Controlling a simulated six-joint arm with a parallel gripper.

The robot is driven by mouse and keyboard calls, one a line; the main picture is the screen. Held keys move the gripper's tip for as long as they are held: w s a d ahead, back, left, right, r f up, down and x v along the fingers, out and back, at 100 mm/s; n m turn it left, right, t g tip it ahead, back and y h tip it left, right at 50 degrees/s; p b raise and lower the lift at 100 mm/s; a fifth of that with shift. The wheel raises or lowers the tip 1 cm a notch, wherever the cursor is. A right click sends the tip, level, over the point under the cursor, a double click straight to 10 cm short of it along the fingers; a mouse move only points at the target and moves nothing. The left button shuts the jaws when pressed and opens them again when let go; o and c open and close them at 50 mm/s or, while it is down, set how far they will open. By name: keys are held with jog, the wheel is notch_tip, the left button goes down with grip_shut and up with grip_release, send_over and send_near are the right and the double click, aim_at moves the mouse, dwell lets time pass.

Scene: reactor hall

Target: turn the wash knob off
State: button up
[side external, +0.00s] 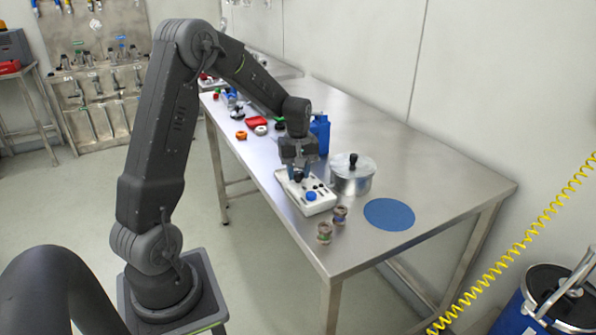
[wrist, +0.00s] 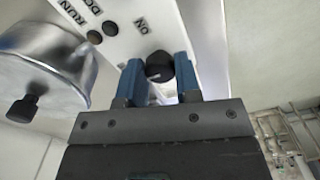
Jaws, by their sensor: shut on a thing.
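A white control box (side external: 306,205) lies on the steel table, with a blue knob (side external: 311,196) and small dark parts on top. My gripper (side external: 297,176) points down over the far end of the box. In the wrist view, the blue fingers of my gripper (wrist: 158,62) are shut around a black knob (wrist: 160,68) on the white panel (wrist: 130,20). A short pale mark shows on the knob, beside the printed word ON. RUN and a partly cut-off label stand near two dark round parts. No wash label is readable, and the fingers partly hide the knob.
A lidded metal pot (side external: 352,177) stands close right of the box. Two small jars (side external: 324,233) stand near its front end. A blue disc (side external: 389,214) lies flat to the right.

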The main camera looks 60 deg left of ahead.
aim_at(298, 173)
dwell(0.4)
jog(key=o, duration=0.9)
notch_tip(298, 173, up, 14)
jog(key=shift+f, duration=0.1)
dwell(0.3)
jog(key=s+d+r+m+t, duration=0.15)
jog(key=s+d+m, duration=0.25)
jog(key=d, duration=0.4)
jog(key=s+d+r+m+t, duration=0.1)
jog(key=s+d+r+m, duration=0.25)
jog(key=d, duration=0.35)
jog(key=s+d+f+m+t, duration=0.1)
jog(key=s+d+m, duration=0.1)
jog(key=s+d, duration=0.1)
jog(key=s+d+f+m+t, duration=0.1)
jog(key=s+d+m, duration=0.1)
jog(key=s+m, duration=0.1)
jog(key=s+d+f+m+t, duration=0.1)
jog(key=s+d+m, duration=0.1)
jog(key=s+d, duration=0.1)
jog(key=shift+s+d+f+m, duration=0.25)
jog(key=shift+s+d+f, duration=0.1)
jog(key=shift+s, duration=0.15)
